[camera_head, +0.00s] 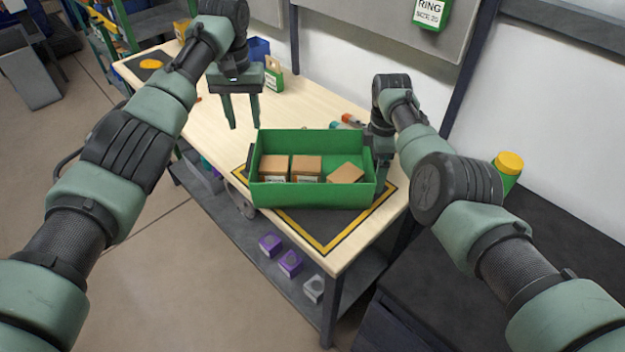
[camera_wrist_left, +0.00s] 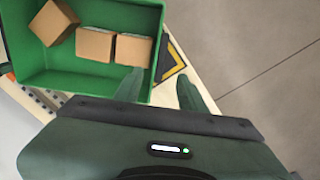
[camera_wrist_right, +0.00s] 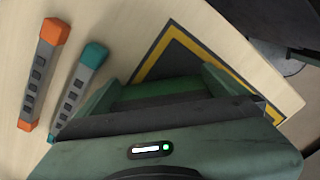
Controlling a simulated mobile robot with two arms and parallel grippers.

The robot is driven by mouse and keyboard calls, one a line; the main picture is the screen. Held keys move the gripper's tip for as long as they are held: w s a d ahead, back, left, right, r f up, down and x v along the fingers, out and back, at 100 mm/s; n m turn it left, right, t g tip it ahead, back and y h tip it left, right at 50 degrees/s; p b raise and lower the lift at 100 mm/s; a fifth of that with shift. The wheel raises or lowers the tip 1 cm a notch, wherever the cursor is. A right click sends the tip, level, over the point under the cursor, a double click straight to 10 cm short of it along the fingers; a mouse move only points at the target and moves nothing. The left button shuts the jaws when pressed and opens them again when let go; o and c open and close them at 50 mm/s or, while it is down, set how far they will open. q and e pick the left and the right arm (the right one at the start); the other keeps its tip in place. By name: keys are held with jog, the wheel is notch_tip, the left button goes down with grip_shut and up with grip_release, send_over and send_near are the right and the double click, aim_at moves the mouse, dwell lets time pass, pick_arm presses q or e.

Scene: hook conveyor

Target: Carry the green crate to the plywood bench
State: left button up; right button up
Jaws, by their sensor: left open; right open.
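The green crate (camera_head: 313,195) stands upright on a dark, yellow-bordered mat at the near end of a pale wood-topped bench (camera_head: 200,105). It holds three brown boxes, one tilted. My left gripper (camera_head: 241,110) is open and empty, fingers down, left of and above the crate. In the left wrist view its fingertips (camera_wrist_left: 158,85) appear either side of the crate's end wall (camera_wrist_left: 105,18), apart from it. My right gripper (camera_head: 383,170) is open at the crate's right end. In the right wrist view a green strip, seemingly the crate, shows between its fingers; contact cannot be told.
Orange-ended (camera_wrist_right: 40,75) and teal-ended (camera_wrist_right: 78,90) devices lie behind the crate. A blue bin (camera_head: 258,48) and a green-and-tan box (camera_head: 273,73) stand farther back. Purple boxes (camera_head: 289,262) sit on the lower shelf. A dark surface with a yellow-capped green container (camera_head: 508,170) is at right.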

notch_tip(320, 180, up, 12)
dwell(0.6)
dwell(0.5)
